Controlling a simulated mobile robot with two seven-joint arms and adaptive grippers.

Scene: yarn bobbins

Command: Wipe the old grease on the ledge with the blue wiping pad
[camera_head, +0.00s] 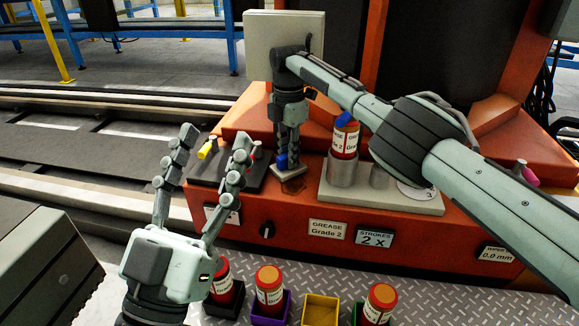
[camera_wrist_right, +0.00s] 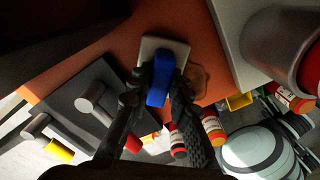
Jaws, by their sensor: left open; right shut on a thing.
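The blue wiping pad (camera_head: 281,161) has a blue handle on a pale flat plate and sits at the orange ledge (camera_head: 318,170). My right gripper (camera_head: 287,152) is shut on the handle from above. In the right wrist view the blue handle (camera_wrist_right: 159,85) stands between the two dark fingers, with the pale plate behind it. A brown grease patch (camera_head: 294,187) lies on the ledge just in front of the plate. It also shows beside the pad in the right wrist view (camera_wrist_right: 199,82). My left gripper (camera_head: 214,144) is open and empty, in front of the machine to the left.
A dark block with pegs (camera_head: 258,180) and a yellow-tipped piece (camera_head: 207,149) is left of the pad. A grey plate (camera_head: 390,201) with a red grease cartridge (camera_head: 345,139) is right of it. Several cartridges and a yellow box (camera_head: 320,309) stand in front, below the ledge.

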